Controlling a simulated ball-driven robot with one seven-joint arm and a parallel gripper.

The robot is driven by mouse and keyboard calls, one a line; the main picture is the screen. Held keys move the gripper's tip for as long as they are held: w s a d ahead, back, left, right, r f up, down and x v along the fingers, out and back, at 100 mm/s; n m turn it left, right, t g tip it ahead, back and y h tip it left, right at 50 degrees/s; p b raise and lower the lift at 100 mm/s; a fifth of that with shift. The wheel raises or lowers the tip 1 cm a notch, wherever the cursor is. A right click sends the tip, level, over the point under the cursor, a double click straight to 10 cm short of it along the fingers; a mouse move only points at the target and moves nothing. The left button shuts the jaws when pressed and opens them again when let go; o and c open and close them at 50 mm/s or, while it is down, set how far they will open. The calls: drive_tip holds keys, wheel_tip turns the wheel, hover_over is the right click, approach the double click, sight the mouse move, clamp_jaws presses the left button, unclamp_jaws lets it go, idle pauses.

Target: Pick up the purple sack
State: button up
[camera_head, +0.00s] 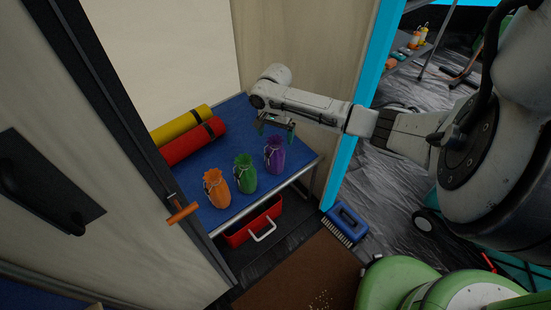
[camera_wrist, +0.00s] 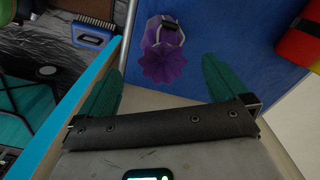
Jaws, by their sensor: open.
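The purple sack (camera_head: 275,155) stands upright on the blue table top, at the right end of a row with a green sack (camera_head: 245,174) and an orange sack (camera_head: 216,188). In the wrist view the purple sack (camera_wrist: 164,55) lies beyond and between my two green fingertips. My gripper (camera_head: 275,130) is open and empty, above and just behind the purple sack in the head view. In the wrist view the spread fingers of my gripper (camera_wrist: 163,72) are clear of it, with the sack nearer the left finger.
A red roll (camera_head: 192,143) and a yellow roll (camera_head: 180,124) lie at the table's back left. A wooden wall stands behind the table (camera_head: 300,160), with a cyan-edged post at its right. A red toolbox (camera_head: 250,222) sits below, and a blue brush (camera_head: 345,224) is on the floor.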

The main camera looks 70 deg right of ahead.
sight(276, 148)
drive_tip(key=f+b, duration=0.1)
drive_tip(key=f, duration=0.3)
drive_tip(key=f+b, duration=0.2)
drive_tip(key=f, duration=0.2)
drive_tip(key=shift+d+f, duration=0.2)
drive_tip(key=shift+f, duration=0.2)
drive_tip(key=c, duration=1.1)
drive_tip(key=shift+c, duration=0.5)
drive_tip(key=shift+r, duration=0.2)
